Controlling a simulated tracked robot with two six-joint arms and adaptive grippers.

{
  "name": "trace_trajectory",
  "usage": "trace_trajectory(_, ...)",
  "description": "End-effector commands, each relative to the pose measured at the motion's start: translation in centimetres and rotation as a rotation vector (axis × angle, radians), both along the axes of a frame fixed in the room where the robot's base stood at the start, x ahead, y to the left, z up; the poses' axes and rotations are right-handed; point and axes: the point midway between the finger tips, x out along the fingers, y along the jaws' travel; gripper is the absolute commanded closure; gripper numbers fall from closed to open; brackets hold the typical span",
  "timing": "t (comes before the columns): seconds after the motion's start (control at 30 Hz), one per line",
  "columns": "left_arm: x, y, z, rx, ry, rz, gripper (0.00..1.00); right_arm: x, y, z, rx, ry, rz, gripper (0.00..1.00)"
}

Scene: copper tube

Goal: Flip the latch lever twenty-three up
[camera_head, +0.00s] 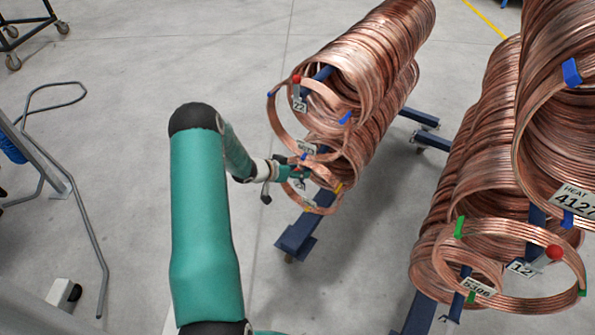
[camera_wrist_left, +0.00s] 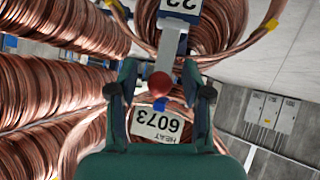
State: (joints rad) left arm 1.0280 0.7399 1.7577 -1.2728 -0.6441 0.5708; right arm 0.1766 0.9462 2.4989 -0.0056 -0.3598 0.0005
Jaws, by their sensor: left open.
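The latch lever is a grey bar with a red ball knob (camera_wrist_left: 159,84) in the left wrist view. Its black-and-white number plate (camera_wrist_left: 181,8) is upside down and partly cut off by the top edge; the last digit is hard to read. My left gripper (camera_wrist_left: 160,72) is open, with one finger on each side of the knob. In the head view, my left gripper (camera_head: 297,170) is at the front of the lower coil stack, where it mostly hides the lever. Whether the fingers touch the knob cannot be told. My right gripper is not in view.
A lever with a red knob (camera_head: 296,79) and plate 22 is above. A tag reading HEAT 6073 (camera_wrist_left: 160,124) sits behind the knob. Copper coils (camera_head: 370,60) surround the gripper on blue racks (camera_head: 300,235). Another coil stack (camera_head: 480,180) stands right.

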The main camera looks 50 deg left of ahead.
Motion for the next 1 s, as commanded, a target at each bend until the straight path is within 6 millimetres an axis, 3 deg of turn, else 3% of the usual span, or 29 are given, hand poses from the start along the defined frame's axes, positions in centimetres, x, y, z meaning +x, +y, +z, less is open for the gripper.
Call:
trace_trajectory(0.27,-2.2,0.0,1.6,0.001,0.0,0.003,0.51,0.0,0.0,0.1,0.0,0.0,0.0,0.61)
trace_trajectory(0.7,-8.7,-0.3,6.2,0.002,0.0,0.003,0.51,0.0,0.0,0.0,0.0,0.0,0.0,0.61)
trace_trajectory(1.0,-9.7,-0.4,6.9,0.0,-0.001,0.0,0.51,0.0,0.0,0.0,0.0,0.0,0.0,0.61)
